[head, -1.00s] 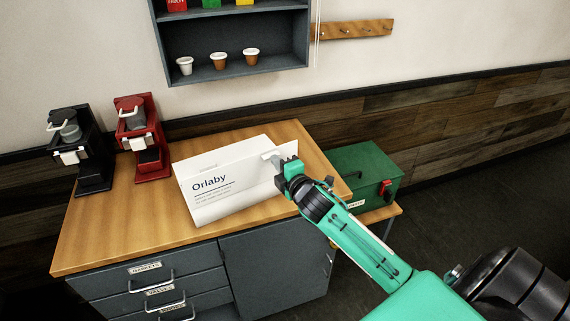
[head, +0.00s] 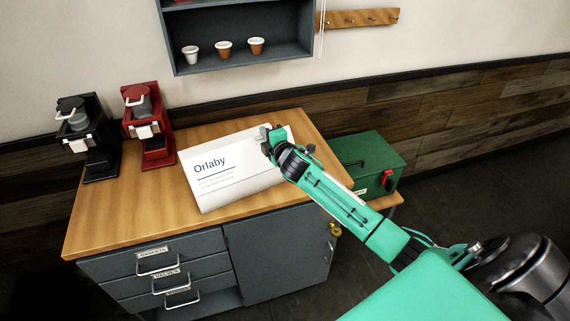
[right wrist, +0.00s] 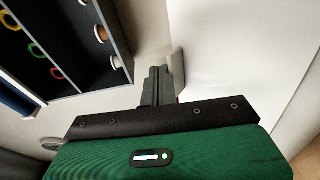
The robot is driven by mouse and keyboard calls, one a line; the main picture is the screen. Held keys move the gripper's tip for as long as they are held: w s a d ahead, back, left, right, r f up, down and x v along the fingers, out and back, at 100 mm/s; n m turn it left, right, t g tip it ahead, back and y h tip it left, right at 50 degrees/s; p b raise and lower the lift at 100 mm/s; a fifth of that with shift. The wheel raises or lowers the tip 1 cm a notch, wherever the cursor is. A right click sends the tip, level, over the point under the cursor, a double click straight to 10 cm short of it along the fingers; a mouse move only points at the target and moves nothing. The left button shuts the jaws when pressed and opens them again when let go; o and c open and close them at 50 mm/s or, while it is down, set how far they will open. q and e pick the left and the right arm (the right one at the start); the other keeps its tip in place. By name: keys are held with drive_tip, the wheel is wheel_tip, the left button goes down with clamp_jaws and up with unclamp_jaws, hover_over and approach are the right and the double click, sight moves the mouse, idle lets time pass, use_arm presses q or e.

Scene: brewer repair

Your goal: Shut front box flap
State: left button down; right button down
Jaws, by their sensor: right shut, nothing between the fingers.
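The white box (head: 225,187), printed "Orlaby", stands on the wooden counter. Its lettered front panel faces me and leans back. I cannot clearly tell the front flap from this panel, or whether it lies fully flat. My right gripper (head: 268,137) is shut and empty at the upper right of the box, by its top edge. The contact point is hidden by the gripper. In the right wrist view, the shut fingers (right wrist: 160,86) are beside a large white box surface (right wrist: 235,60) on the right. My left gripper is out of view.
A black brewer (head: 86,150) and a red brewer (head: 156,150) stand at the counter's back left. A green toolbox (head: 365,158) stands beyond its right edge. A wall shelf (head: 290,53) with cups hangs behind. The counter's front left is clear.

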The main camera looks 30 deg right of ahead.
drive_tip(key=w+f, duration=0.1)
drive_tip(key=w, duration=0.1)
drive_tip(key=shift+w+f+b, duration=0.3)
drive_tip(key=shift+w+f, duration=0.05)
drive_tip(key=w+f+g+p, duration=0.1)
drive_tip(key=p, duration=0.2)
drive_tip(key=w+f+g+p, duration=0.2)
drive_tip(key=p, duration=0.1)
drive_tip(key=shift+d+f+p, duration=0.15)
drive_tip(key=shift+f+p, duration=0.15)
drive_tip(key=shift+f, duration=0.1)
